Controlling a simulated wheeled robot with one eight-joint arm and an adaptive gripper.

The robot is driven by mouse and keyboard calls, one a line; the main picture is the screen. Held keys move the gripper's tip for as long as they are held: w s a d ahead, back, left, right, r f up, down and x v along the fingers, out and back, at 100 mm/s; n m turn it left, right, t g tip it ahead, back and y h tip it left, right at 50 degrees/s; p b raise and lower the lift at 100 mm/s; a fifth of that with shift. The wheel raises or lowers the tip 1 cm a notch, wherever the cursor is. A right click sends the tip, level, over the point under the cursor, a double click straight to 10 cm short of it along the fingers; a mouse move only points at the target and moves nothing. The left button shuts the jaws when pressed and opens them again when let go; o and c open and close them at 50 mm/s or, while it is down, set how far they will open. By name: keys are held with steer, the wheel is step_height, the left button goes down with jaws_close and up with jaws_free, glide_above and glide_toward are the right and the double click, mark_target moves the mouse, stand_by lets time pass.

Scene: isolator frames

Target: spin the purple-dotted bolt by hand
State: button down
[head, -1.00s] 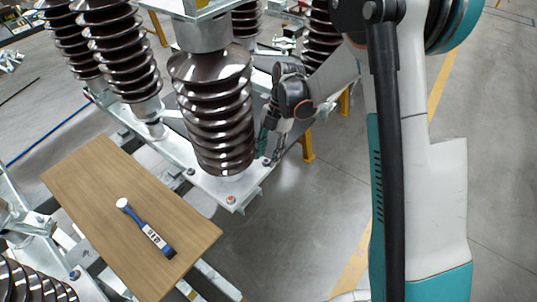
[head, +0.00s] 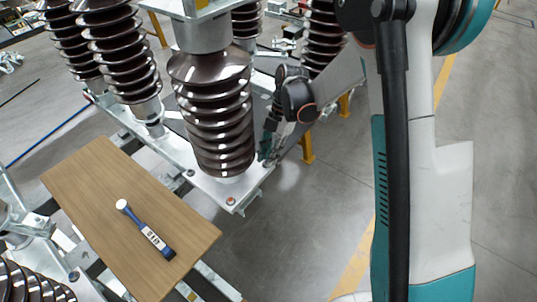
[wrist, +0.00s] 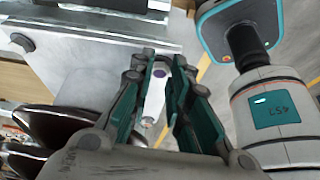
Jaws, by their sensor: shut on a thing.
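The purple-dotted bolt (wrist: 159,73) shows in the wrist view between the tips of my teal fingers, on a pale metal flange. My gripper (wrist: 161,65) is shut on this bolt, with a finger on either side. In the head view my gripper (head: 266,156) is low beside the ribbed brown insulator, at the right corner of its base plate. The bolt is hidden by the fingers there.
The brown insulator (head: 212,115) stands close to the left of my gripper. Another bolt (head: 230,201) sits at the plate's front corner. A wooden board (head: 90,190) carries a blue-handled tool (head: 146,230). Open floor lies to the right.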

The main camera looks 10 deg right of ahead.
steer(key=m, duration=0.2)
steer(key=m+t+y, duration=0.1)
steer(key=m, duration=0.1)
steer(key=m+t+b, duration=0.1)
steer(key=m, duration=0.2)
steer(key=shift+s+d, duration=0.15)
steer(key=shift+s, duration=0.2)
steer(key=m+t, duration=0.1)
steer(key=m, duration=0.1)
steer(key=m+t, duration=0.1)
steer(key=m, duration=0.1)
steer(key=m+t+b, duration=0.1)
steer(key=m, duration=0.1)
steer(key=shift+s, duration=0.35)
steer(key=m, duration=0.2)
steer(key=m+t+h, duration=0.1)
steer(key=m, duration=0.1)
steer(key=shift+s+a+m+b, duration=0.15)
steer(key=shift+a+m+b, duration=0.05)
steer(key=shift+m+b, duration=0.2)
steer(key=shift+s+a+m+t+h, duration=0.1)
steer(key=shift+m+t+h, duration=0.3)
steer(key=shift+m, duration=0.75)
steer(key=shift+s+a+m+t+h, duration=0.1)
steer(key=shift+m+t+h, duration=0.25)
steer(key=shift+m, duration=0.8)
steer(key=c, duration=1.5)
jaws_free()
steer(key=shift+w, duration=0.1)
